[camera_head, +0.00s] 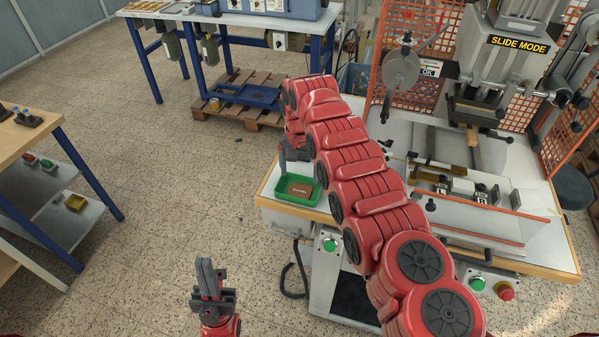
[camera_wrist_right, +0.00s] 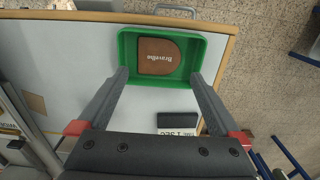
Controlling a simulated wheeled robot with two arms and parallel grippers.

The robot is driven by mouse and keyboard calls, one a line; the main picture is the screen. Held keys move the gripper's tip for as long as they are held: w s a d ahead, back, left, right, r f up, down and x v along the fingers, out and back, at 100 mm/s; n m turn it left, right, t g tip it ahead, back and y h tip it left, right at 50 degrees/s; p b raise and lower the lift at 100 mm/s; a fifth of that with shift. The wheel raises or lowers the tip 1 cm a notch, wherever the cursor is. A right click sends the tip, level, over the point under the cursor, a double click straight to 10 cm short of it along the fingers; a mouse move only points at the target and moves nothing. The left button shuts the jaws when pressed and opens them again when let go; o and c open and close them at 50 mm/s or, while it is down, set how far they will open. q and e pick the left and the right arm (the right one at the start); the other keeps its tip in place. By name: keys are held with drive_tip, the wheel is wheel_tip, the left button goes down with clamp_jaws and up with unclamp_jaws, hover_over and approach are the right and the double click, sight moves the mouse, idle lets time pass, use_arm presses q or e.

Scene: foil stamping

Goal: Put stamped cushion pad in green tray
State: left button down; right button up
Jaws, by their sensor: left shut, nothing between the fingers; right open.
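The green tray (camera_head: 289,196) stands at the left end of the machine table. In the right wrist view the tray (camera_wrist_right: 128,50) holds the brown stamped cushion pad (camera_wrist_right: 160,56), which lies flat inside and bears lettering. The pad also shows in the head view (camera_head: 298,189). My right gripper (camera_wrist_right: 158,82) is open and empty above the tray, with its fingertips over the near part of it. In the head view my right gripper (camera_head: 295,158) is partly hidden by its arm. My left gripper (camera_head: 206,268) is shut and empty over the floor, left of the table.
The stamping machine (camera_head: 500,60) stands at the back right of the machine table (camera_head: 408,135), with orange mesh guards (camera_head: 408,25) beside it. A dark block (camera_wrist_right: 177,119) lies near the tray. A shelf unit (camera_head: 60,215) stands at the left.

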wheel_tip(320, 180, up, 16)
drive_tip(key=p, duration=1)
drive_tip(key=shift+r+p, duration=0.2)
drive_tip(key=shift+p, duration=0.15)
drive_tip(key=shift+w+f, duration=0.1)
